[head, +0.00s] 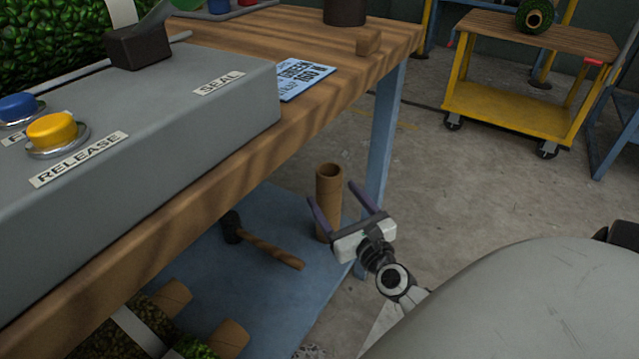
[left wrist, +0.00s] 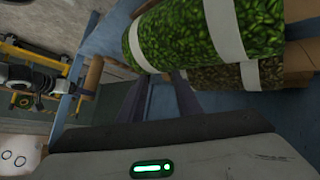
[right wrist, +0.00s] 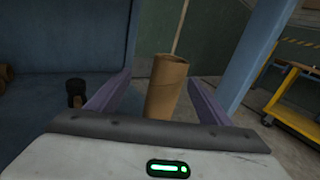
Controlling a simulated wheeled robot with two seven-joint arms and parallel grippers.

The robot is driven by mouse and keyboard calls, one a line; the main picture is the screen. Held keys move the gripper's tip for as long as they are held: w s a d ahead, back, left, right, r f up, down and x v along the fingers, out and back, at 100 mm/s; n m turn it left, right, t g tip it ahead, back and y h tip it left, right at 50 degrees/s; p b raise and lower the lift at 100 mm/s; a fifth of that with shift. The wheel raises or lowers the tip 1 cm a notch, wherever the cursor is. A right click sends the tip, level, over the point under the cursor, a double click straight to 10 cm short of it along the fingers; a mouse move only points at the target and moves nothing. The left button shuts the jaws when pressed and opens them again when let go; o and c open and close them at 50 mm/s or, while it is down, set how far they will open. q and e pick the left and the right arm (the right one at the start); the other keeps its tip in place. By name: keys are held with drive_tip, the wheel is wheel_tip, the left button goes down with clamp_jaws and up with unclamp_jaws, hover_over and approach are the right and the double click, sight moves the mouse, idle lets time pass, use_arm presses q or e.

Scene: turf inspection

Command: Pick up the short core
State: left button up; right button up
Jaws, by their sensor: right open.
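A brown cardboard core (head: 328,190) stands upright on the blue lower shelf (head: 300,322) of the workbench, near its blue leg. My right gripper (head: 333,194) is open, one purple finger to each side of the core as seen from the head. In the right wrist view the core (right wrist: 166,92) rises between the open fingers, slightly right of centre; I cannot tell how deep it is in the jaws. The core also shows in the left wrist view (left wrist: 92,76). My left gripper (left wrist: 160,82) has its fingers apart and empty, beside strapped turf rolls (left wrist: 160,45).
A mallet (head: 262,246) lies on the shelf left of the core. The bench top (head: 215,150) overhangs the shelf, and a blue leg (head: 383,125) stands close right of the core. A yellow cart (head: 515,110) stands farther back; the floor between is clear.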

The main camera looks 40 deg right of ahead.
sight(333, 188)
use_arm(q)
drive_tip(key=shift+d, duration=0.1)
use_arm(e)
drive_tip(key=shift+m+h, duration=0.3)
drive_tip(key=shift+m, duration=0.4)
drive_tip(key=x, duration=0.2)
drive_tip(key=d+x, duration=0.1)
drive_tip(key=x, duration=0.1)
drive_tip(key=shift+w, duration=0.1)
use_arm(q)
drive_tip(key=shift+w+d+r+h+b, duration=0.1)
drive_tip(key=shift+d+r+h+b, duration=0.15)
drive_tip(key=shift+b, duration=0.25)
use_arm(e)
drive_tip(key=x, duration=0.6)
drive_tip(key=shift+w+d, duration=0.1)
drive_tip(key=shift+d, duration=0.3)
